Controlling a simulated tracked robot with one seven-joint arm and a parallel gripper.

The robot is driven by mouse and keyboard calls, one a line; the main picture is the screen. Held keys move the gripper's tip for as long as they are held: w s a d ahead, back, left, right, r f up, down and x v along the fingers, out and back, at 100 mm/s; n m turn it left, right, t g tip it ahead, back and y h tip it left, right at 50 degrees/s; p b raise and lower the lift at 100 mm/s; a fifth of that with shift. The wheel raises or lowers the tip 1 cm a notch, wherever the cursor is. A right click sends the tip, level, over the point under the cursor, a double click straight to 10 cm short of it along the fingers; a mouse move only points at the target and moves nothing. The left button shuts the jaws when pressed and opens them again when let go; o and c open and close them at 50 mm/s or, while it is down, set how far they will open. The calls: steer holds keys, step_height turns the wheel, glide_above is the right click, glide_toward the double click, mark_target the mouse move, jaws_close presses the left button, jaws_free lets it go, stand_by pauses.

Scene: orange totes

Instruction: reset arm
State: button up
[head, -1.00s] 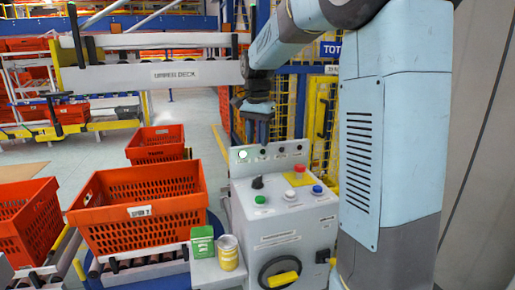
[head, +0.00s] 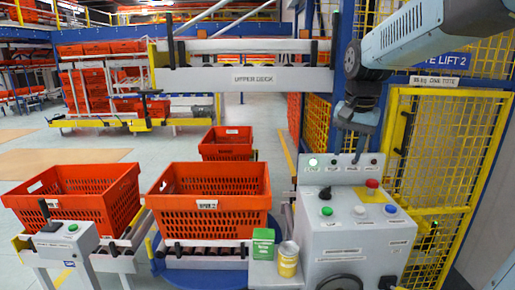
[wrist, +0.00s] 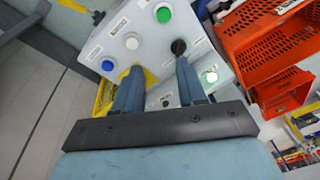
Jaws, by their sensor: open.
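My gripper (head: 354,140) hangs from my blue and grey arm above the grey control console (head: 350,240), at the right of the head view. In the wrist view my gripper (wrist: 157,75) shows two blue-grey fingers spread apart, with nothing between them. The console face with green, white and blue buttons lies beyond the fingers. In the head view the console carries a green button (head: 326,211), a red button (head: 372,184) on a yellow plate, a blue button (head: 391,209) and a black knob (head: 326,193). I see no contact between gripper and console.
Orange totes stand left of the console: one in front (head: 215,206), one farther left (head: 75,196) and one behind (head: 227,141). A green box (head: 263,243) and a yellow can (head: 288,260) sit beside the console. A yellow mesh gate (head: 435,170) stands right.

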steer(key=s+f+n+t, duration=0.3)
steer(key=s+n, duration=0.2)
steer(key=s, duration=1.2)
steer(key=shift+d+f+n, duration=0.2)
steer(key=shift+f+n, duration=0.15)
steer(key=shift+n, duration=0.05)
steer(key=shift+c, duration=0.2)
stand_by(0.7)
